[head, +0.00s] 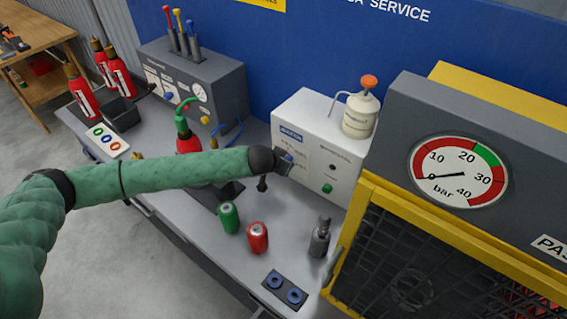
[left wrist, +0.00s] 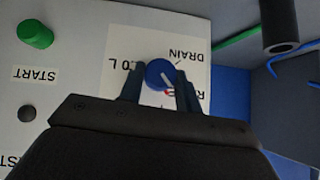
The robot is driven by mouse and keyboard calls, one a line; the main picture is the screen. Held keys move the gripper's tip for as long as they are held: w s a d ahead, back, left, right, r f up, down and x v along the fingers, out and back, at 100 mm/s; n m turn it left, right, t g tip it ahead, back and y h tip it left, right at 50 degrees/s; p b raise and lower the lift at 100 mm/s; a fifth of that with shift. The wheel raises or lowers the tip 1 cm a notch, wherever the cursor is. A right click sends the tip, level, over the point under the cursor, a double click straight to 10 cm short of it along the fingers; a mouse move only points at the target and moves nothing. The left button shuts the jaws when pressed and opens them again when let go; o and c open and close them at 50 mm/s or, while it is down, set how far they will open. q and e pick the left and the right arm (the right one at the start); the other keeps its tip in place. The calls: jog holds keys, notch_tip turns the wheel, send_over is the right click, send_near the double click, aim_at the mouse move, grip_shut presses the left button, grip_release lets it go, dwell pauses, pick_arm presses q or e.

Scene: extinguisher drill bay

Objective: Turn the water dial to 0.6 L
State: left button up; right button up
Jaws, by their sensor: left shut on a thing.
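The water dial (left wrist: 162,72) is a round blue knob with a white pointer line on the front of a white machine (head: 335,135). My left gripper (head: 286,162) reaches the machine's front in the head view and covers most of the dial. In the left wrist view, my left gripper (left wrist: 159,86) has one finger on each side of the dial and is shut on it. The panel lettering appears upside down. "DRAIN" and part of a ".0 L" mark are readable; other marks are hidden by the fingers. The pointer slants toward the picture's lower right. My right gripper is out of view.
A green START button (left wrist: 35,34) is beside the dial panel. A pump bottle (head: 360,115) stands on the machine. A green can (head: 229,217), a red can (head: 257,237) and a grey cylinder (head: 320,238) stand on the bench. A yellow-framed cage (head: 385,215) is at the right.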

pick_arm(q)
jog(key=y, duration=0.1)
jog(key=m+t+y+b, duration=0.2)
jog(key=shift+s+d+f, duration=0.15)
jog(key=shift+s+f, duration=0.05)
jog(key=shift+f, duration=0.05)
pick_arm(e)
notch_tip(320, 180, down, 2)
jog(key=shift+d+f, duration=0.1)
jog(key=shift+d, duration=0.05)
pick_arm(q)
jog(key=shift+t, duration=0.3)
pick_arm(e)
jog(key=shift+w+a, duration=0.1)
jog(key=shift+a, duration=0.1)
pick_arm(q)
jog(key=o, duration=1)
jog(key=shift+r, duration=0.1)
jog(key=shift+c, duration=0.2)
jog(key=b+v, duration=0.3)
jog(key=v, duration=0.4)
jog(key=shift+s+r, duration=0.2)
jog(key=shift+s, duration=0.05)
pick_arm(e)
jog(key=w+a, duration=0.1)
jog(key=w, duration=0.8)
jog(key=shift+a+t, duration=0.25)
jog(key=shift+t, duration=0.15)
